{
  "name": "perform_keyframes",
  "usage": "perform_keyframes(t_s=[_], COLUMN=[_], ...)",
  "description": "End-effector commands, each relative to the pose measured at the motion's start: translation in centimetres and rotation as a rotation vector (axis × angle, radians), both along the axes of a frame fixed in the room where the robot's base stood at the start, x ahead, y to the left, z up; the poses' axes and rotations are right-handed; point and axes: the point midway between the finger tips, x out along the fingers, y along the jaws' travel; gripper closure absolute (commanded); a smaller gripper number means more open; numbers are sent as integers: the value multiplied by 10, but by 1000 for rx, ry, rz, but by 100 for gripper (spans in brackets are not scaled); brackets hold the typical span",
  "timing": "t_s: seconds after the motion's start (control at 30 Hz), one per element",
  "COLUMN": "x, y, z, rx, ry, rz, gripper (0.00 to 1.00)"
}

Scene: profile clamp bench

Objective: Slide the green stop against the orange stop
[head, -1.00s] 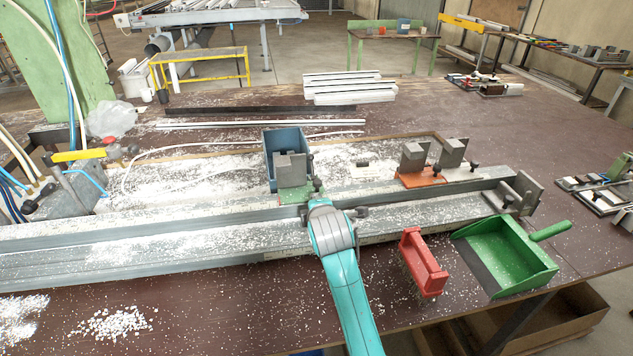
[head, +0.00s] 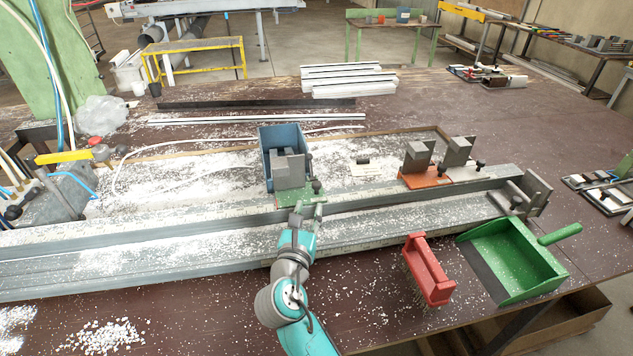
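The green stop (head: 287,197) is a green base with grey blocks and a dark knob at its right. It sits on the long metal rail, in front of a blue bin. The orange stop (head: 427,181), an orange base with grey blocks, stands farther right on the rail. A wide gap separates the two stops. My gripper (head: 308,210) is just in front of the green stop's near right edge, below its knob. Its fingers look apart with nothing visible between them. I cannot tell whether they touch the stop.
The rail (head: 160,235), strewn with white chips, is clear between the stops. The blue bin (head: 270,143) stands behind the green stop. A grey end plate (head: 537,192) closes the right end. A red brush (head: 428,270) and green dustpan (head: 515,262) lie in front at right.

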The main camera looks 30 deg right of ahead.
Motion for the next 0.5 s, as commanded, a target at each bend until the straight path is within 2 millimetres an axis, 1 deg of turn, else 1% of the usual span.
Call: perform_keyframes(t_s=[0.5], x=[63], y=[-55], z=[0], rx=[6], ry=[-2], rz=[-3], gripper=[65])
